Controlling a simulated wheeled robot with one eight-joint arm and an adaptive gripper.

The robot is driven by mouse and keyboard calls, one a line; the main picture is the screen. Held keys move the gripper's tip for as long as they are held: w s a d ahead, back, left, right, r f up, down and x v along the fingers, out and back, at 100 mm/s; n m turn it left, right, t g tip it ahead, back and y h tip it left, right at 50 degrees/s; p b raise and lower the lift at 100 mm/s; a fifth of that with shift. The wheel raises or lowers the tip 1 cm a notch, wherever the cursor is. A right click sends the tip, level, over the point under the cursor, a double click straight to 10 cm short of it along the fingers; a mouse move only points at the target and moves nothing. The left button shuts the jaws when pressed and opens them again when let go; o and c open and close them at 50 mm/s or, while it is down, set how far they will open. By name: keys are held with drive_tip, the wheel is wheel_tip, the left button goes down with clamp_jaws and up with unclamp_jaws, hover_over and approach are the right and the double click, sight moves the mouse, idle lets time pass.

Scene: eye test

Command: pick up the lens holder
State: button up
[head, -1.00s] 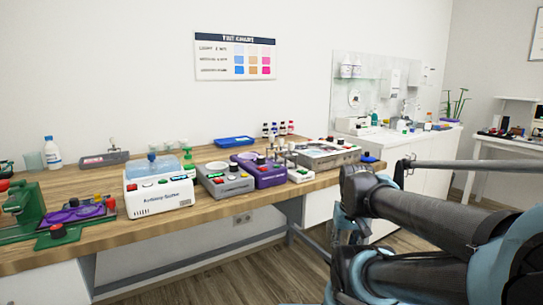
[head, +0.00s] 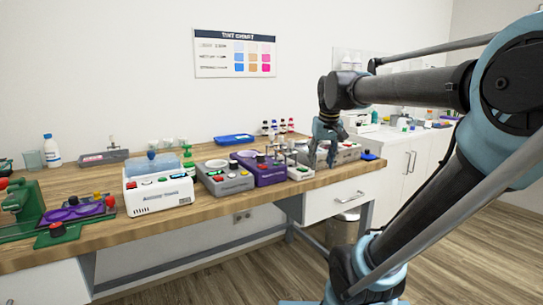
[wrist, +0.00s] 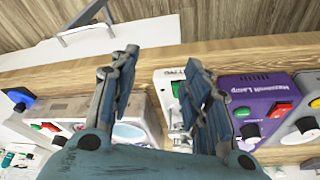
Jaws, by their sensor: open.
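I cannot tell for sure which thing is the lens holder. A small white device (head: 300,173) with upright metal parts and coloured buttons stands near the bench's front edge; it may be the one. In the wrist view this white device (wrist: 165,88) shows between my fingers, partly hidden by the right finger. My gripper (head: 322,158) points down over the right part of the bench, just right of the white device. In the wrist view my gripper (wrist: 162,62) is open, with nothing between its fingers that I can see held.
The purple lamp unit (head: 270,174) stands left of the white device; it also shows in the wrist view (wrist: 258,100). A grey device (head: 347,153) is at the right, partly behind my gripper. Left are another grey unit (head: 227,182) and a white box (head: 160,194). A blue tray (head: 235,139) lies behind.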

drive_tip(key=w+a+r+n, duration=0.1)
drive_tip(key=w+a+r, duration=0.5)
drive_tip(key=w+r, duration=0.3)
drive_tip(key=n+t+y, duration=0.1)
approach(272, 134)
drive_tip(key=x, duration=1.1)
drive_tip(key=shift+w, duration=0.35)
clamp_jaws()
